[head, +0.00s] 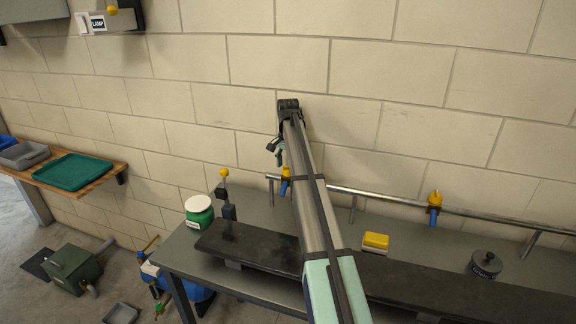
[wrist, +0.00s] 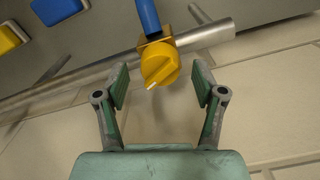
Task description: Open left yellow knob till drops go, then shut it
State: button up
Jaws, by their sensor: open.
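The left yellow knob (head: 286,174) sits on the metal pipe (head: 345,190) at the back of the bench, partly hidden by my arm in the head view. In the wrist view the yellow knob (wrist: 160,64) has a pale mark on its face and a blue spout (wrist: 148,18) beside it. My gripper (wrist: 160,88) is open, its two fingers apart on either side of the knob and a little short of it. In the head view my gripper (head: 276,152) is small and partly hidden. I cannot see any drops.
Another yellow knob (head: 435,198) with a blue spout is farther right on the pipe. A yellow block (head: 376,241), a dark round pot (head: 485,265) and a green jar (head: 199,213) stand on the bench. A yellow-topped lever (head: 224,173) rises near the jar. The block wall is close behind.

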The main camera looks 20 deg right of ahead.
jog(key=shift+f, duration=0.55)
jog(key=c, duration=1.1)
jog(key=shift+c, duration=0.2)
jog(key=shift+n, duration=0.3)
jog(key=n, duration=0.5)
jog(key=shift+b, duration=0.3)
jog(key=n, duration=0.6)
jog(key=shift+n, duration=0.4)
